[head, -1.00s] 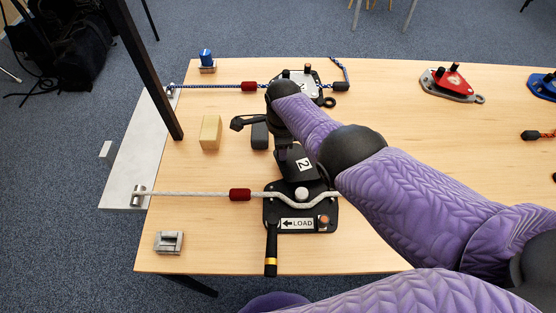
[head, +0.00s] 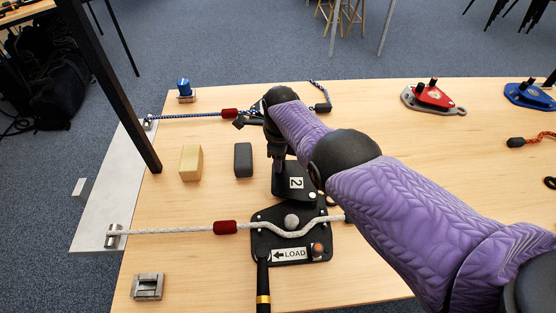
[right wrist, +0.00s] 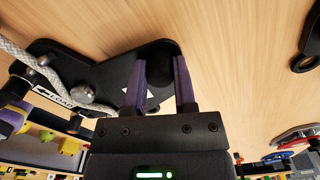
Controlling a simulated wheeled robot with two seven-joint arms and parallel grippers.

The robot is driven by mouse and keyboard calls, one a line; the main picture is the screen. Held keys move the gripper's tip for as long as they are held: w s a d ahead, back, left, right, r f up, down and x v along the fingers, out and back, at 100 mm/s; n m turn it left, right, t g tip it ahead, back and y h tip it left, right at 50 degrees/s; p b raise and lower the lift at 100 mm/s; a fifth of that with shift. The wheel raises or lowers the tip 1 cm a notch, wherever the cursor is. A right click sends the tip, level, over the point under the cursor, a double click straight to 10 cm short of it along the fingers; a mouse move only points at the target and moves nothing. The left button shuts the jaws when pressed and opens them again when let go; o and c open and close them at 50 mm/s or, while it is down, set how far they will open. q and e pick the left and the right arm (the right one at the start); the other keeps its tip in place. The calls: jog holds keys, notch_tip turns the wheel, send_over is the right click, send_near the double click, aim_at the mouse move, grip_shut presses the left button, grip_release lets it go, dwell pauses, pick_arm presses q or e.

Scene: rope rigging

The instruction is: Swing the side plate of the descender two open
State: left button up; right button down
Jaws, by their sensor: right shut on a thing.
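Descender two is a black device whose base plate (head: 262,245) lies on the table, marked LOAD with an arrow. Its black side plate (head: 296,194), marked 2, is swung out past the far edge of the base, leaving the inside exposed. The white rope (head: 175,231) bends around a grey round post (head: 291,221) on the base. My right gripper (head: 279,158) is at the far end of the side plate. In the right wrist view its purple fingers (right wrist: 160,88) are shut on a black round knob (right wrist: 160,66) there. My left gripper is out of view.
A black handle (head: 263,285) extends toward the near edge. A wooden block (head: 191,162) and a dark block (head: 243,160) stand left of my gripper. A blue-flecked rope (head: 185,116) runs behind it. A red descender (head: 433,97) lies back right. A metal bracket (head: 148,287) sits front left.

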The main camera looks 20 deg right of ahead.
jog(key=c, duration=0.6)
grip_release()
jog(key=shift+o, duration=0.9)
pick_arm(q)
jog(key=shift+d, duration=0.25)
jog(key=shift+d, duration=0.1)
pick_arm(e)
notch_tip(320, 180, up, 9)
jog(key=p, duration=0.6)
jog(key=shift+f, duration=0.2)
jog(key=shift+r+p, duration=0.6)
jog(key=shift+r, duration=0.05)
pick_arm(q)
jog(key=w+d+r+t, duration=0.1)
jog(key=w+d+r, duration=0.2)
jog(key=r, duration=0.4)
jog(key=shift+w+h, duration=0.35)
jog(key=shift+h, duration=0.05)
